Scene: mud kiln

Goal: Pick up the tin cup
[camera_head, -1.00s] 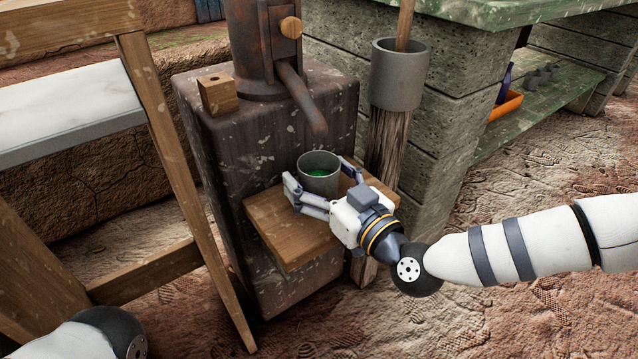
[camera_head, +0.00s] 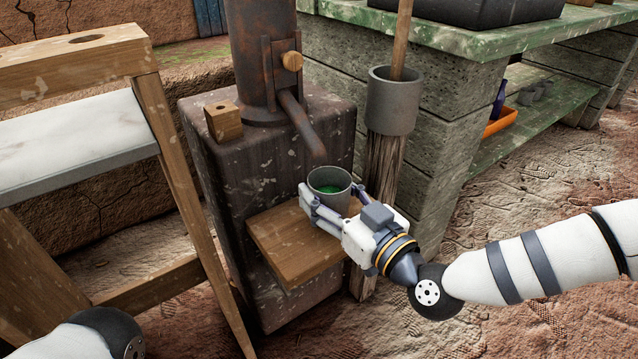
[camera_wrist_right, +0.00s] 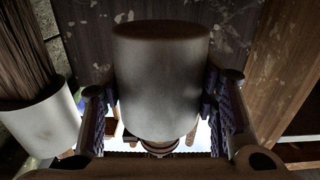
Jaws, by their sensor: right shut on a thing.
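The tin cup (camera_head: 329,190) is a grey metal cup with something green inside. It is upright at the wooden shelf (camera_head: 290,250), below the spout. My right gripper (camera_head: 331,197) is shut on the cup, with a finger on each side of its wall. In the right wrist view the cup (camera_wrist_right: 160,80) fills the middle between the two fingers (camera_wrist_right: 161,115). The cup seems slightly above the shelf, though its base is hidden by the gripper in the head view. My left gripper is out of view.
A rusty cylinder with a spout (camera_head: 300,125) stands on the dark block (camera_head: 195,150), beside a small wooden block (camera_head: 223,122). A grey holder (camera_head: 392,100) with a broom is close behind the gripper. A wooden frame (camera_head: 185,190) stands left. Open ground lies at right.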

